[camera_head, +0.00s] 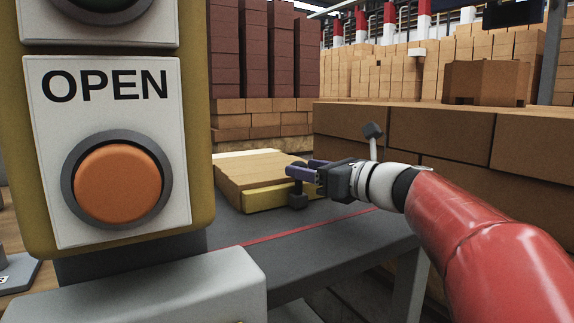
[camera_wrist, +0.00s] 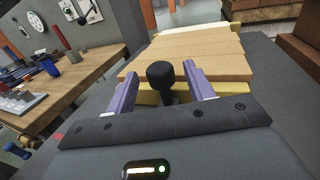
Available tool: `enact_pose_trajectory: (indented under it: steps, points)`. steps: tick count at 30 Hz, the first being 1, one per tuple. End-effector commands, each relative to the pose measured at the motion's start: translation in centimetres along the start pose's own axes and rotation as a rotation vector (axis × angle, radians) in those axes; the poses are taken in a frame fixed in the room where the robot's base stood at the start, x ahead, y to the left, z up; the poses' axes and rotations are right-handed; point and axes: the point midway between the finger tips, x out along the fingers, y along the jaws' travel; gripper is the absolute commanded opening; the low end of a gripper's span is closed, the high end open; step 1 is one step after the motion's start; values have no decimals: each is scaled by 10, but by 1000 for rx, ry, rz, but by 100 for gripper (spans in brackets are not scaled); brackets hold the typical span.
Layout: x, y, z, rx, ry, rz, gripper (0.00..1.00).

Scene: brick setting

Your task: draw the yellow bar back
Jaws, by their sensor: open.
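The yellow bar (camera_head: 278,197) lies on the grey table along the near edge of a row of tan bricks. In the wrist view its yellow edge (camera_wrist: 236,87) shows in front of the bricks. A black round-headed knob (camera_wrist: 160,75) on a short stem stands between my fingers. In the head view a dark post (camera_head: 298,200) shows just below the fingers, at the bar's near side. My gripper (camera_head: 300,169) is open, with one purple finger on each side of the knob. It also shows in the wrist view (camera_wrist: 160,70). Gaps remain between fingers and knob. The stem's foot is partly hidden.
Tan bricks (camera_head: 255,170) lie flat beyond the bar. The grey table (camera_head: 330,225) has a red line and clear surface toward me. A panel with an orange OPEN button (camera_head: 118,184) stands close at left. Large brick stacks (camera_head: 440,135) stand at right.

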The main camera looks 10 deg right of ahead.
Motion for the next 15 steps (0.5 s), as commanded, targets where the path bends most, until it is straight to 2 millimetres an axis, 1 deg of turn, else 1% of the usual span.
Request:
enact_pose_trajectory:
  steps: [1,6,10,15]
  points:
    - [10,0,0,0,1,3,53]
    - [34,0,0,0,0,2,53]
    - [44,0,0,-1,0,0,53]
    - [48,0,0,-2,0,0,53]
